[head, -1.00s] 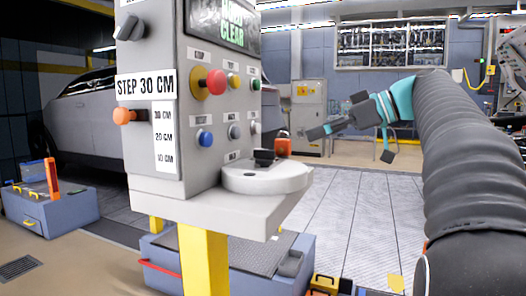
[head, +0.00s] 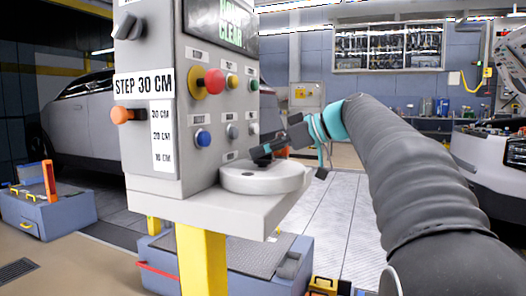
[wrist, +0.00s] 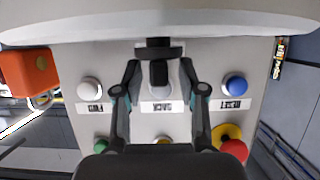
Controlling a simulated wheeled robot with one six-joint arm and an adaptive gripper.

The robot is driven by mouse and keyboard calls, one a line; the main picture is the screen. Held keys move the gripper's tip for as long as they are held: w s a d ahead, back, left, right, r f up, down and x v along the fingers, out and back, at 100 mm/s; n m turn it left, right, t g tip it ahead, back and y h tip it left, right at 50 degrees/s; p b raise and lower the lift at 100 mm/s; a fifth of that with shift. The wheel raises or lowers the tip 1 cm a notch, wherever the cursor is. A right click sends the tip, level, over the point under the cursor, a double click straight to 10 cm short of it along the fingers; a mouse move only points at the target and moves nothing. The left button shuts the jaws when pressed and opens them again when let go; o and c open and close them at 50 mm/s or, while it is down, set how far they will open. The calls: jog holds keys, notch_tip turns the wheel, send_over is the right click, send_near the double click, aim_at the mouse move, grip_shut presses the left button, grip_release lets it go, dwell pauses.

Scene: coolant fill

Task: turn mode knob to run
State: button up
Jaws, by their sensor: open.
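A black knob (head: 263,160) stands on the round grey pedestal (head: 262,182) at the foot of the control panel. My gripper (head: 272,148) is open close to the knob and partly covers it in the head view. In the wrist view, which shows the panel upside down, the black knob (wrist: 158,48) appears between the tips of my open gripper (wrist: 160,68), with a gap on either side. Contact cannot be told. Another dark rotary knob (head: 128,26) sits on the panel's left face. No knob's pointer or run mark is readable.
Near the gripper are a blue RESET button (wrist: 235,86), a pale FWD button (wrist: 89,90) and an orange padlock (wrist: 30,73). A red mushroom button (head: 214,81) is higher on the panel. Open floor lies right of the console.

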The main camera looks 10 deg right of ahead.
jog(key=shift+w+a+f, duration=0.1)
jog(key=shift+w+a, duration=0.1)
grip_shut()
